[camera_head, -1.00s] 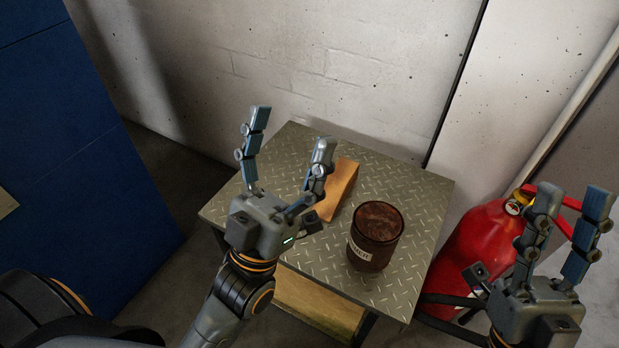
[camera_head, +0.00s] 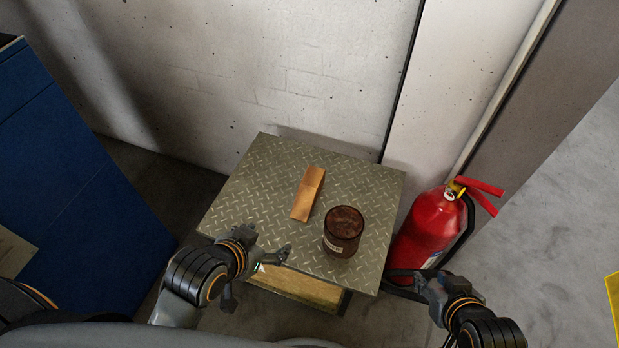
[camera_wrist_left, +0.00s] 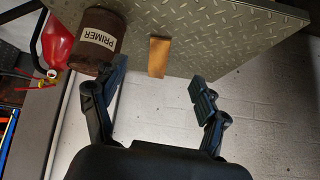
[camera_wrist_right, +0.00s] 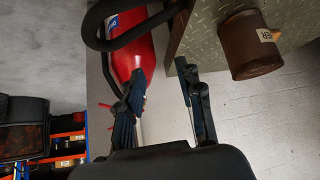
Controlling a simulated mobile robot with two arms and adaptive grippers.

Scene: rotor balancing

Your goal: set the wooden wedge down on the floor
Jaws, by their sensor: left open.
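The wooden wedge (camera_head: 308,194) is an orange-brown block lying on the diamond-plate top of a small table (camera_head: 246,190). It also shows in the left wrist view (camera_wrist_left: 158,52), in the gap between the fingers but beyond them. My left gripper (camera_head: 265,246) is open and empty at the table's front edge, apart from the wedge. My right gripper (camera_head: 438,288) is open and empty at the lower right, near the fire extinguisher; its spread fingers show in the right wrist view (camera_wrist_right: 162,74). The grey floor (camera_head: 390,325) shows in front of the table.
A brown primer can (camera_head: 343,230) stands on the table, right of the wedge. A red fire extinguisher (camera_head: 430,228) with a black hose stands right of the table. A blue cabinet (camera_head: 80,210) is at left, and a pale wall (camera_head: 290,70) is behind.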

